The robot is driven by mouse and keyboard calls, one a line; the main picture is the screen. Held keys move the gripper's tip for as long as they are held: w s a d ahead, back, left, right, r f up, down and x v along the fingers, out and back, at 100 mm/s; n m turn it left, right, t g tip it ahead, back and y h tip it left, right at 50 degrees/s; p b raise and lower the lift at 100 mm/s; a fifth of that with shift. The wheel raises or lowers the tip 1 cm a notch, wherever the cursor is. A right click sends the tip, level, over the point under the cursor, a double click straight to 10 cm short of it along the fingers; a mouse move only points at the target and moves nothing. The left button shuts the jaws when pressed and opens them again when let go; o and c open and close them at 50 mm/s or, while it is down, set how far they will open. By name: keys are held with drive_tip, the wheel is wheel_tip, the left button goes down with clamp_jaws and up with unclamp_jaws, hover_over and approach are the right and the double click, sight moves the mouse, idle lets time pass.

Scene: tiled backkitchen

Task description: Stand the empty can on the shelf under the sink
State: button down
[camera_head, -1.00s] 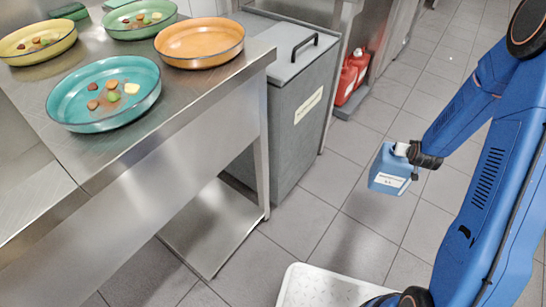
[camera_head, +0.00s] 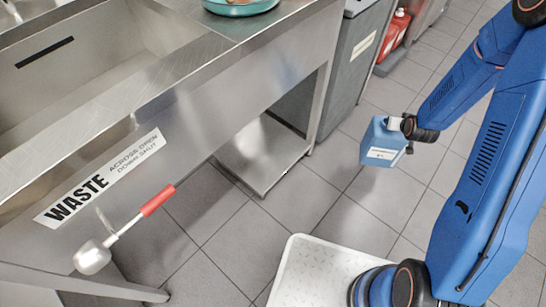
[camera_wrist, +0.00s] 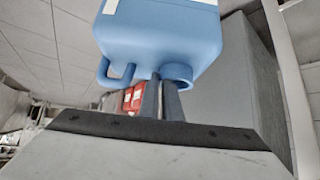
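The can is a blue jerrycan with a white label (camera_head: 385,142), held in the air over the tiled floor to the right of the sink unit. My gripper (camera_head: 408,125) is shut on it near its neck. In the wrist view the can (camera_wrist: 165,42) fills the upper middle, and my fingers (camera_wrist: 160,100) are at its round neck. Its contents cannot be seen. The steel sink (camera_head: 85,60) is at the upper left. A low steel shelf (camera_head: 262,158) shows under the right end of its counter, apart from the can. Much of the shelf is hidden by the front panel.
A waste lever with a red grip (camera_head: 157,200) sticks out from the sink front, below a WASTE label (camera_head: 100,180). A grey bin (camera_head: 355,55) stands beyond the counter. Red containers (camera_head: 395,28) stand farther back. The floor between shelf and can is clear.

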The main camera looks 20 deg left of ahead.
drive_tip(key=s+a+r+n+g+y, duration=0.15)
drive_tip(key=s+a+n, duration=0.25)
drive_tip(key=s+a, duration=0.5)
drive_tip(key=s+a+n+g+y, duration=0.2)
drive_tip(key=s+a+n+y, duration=0.3)
drive_tip(key=a, duration=0.8)
drive_tip(key=s+a+r+n+g+y, duration=0.1)
drive_tip(key=s+a+n+g, duration=0.15)
drive_tip(key=s+a, duration=0.7)
drive_tip(key=w+a+f, duration=0.2)
drive_tip(key=w+a, duration=0.2)
drive_tip(key=a, duration=0.5)
drive_tip(key=w+a+f, duration=0.1)
drive_tip(key=w+a, duration=0.3)
drive_tip(key=a, duration=0.4)
drive_tip(key=shift+w+a+f, duration=0.15)
drive_tip(key=shift+a+f, duration=0.2)
drive_tip(key=shift+f, duration=0.1)
drive_tip(key=c, duration=2)
unclamp_jaws()
drive_tip(key=v, duration=1.2)
drive_tip(key=shift+s+a, duration=0.15)
drive_tip(key=shift+s, duration=0.1)
drive_tip(key=shift+r+t+h, duration=0.25)
drive_tip(key=shift+t, duration=0.05)
